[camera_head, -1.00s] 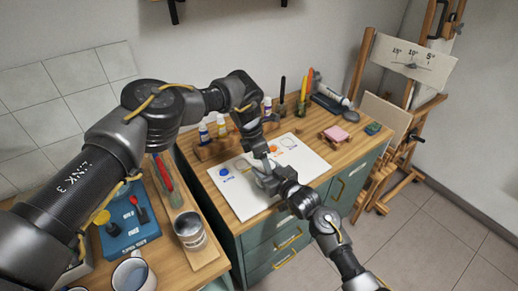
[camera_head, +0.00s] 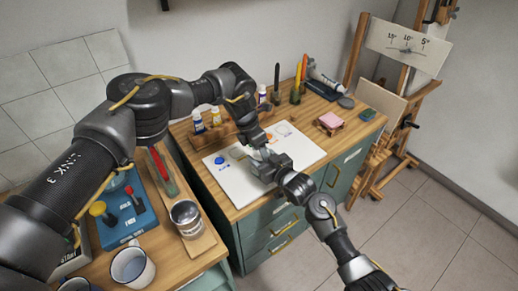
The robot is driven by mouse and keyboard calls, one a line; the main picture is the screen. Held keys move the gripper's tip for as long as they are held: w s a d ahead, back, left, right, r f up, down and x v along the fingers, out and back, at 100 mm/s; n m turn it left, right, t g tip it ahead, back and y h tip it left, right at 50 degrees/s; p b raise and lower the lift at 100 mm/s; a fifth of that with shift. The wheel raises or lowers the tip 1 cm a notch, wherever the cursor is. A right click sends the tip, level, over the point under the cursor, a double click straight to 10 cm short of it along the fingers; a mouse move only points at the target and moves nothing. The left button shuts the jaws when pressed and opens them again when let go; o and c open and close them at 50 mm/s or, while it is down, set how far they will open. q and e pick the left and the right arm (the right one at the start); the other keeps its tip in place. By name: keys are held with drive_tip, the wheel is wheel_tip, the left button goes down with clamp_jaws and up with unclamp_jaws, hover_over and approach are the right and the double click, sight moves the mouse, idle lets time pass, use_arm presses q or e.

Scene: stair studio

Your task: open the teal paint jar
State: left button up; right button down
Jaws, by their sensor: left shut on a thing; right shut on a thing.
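My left gripper (camera_head: 263,147) reaches down from the left over the white sheet. My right gripper (camera_head: 265,160) comes in from the lower right and meets it there. Both are shut, close together, on a small pale thing (camera_head: 268,153) between them. I take this to be the teal paint jar, but the grippers hide nearly all of it. I cannot tell its colour, or whether its lid is on or apart.
The white sheet (camera_head: 225,186) with paint blobs lies on the wooden cabinet top. Paint bottles (camera_head: 198,121) stand behind. A pink block (camera_head: 330,121) and a small green thing (camera_head: 368,114) are on the right. A metal can (camera_head: 187,217) and a mug (camera_head: 132,267) stand at lower left.

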use_arm(q)
drive_tip(key=shift+s+n+t, duration=0.15)
drive_tip(key=shift+n+t, duration=0.15)
drive_tip(key=shift+n, duration=0.7)
use_arm(e)
drive_tip(key=shift+w+r, duration=0.1)
drive_tip(key=shift+r, duration=0.05)
use_arm(q)
drive_tip(key=shift+a, duration=0.15)
drive_tip(key=shift+c, duration=0.2)
use_arm(e)
drive_tip(key=shift+a, duration=0.1)
drive_tip(key=shift+r, duration=0.1)
drive_tip(key=shift+r, duration=0.1)
use_arm(q)
drive_tip(key=o, duration=1.1)
drive_tip(key=shift+c, duration=0.2)
drive_tip(key=shift+r, duration=0.15)
use_arm(e)
drive_tip(key=shift+f, duration=0.2)
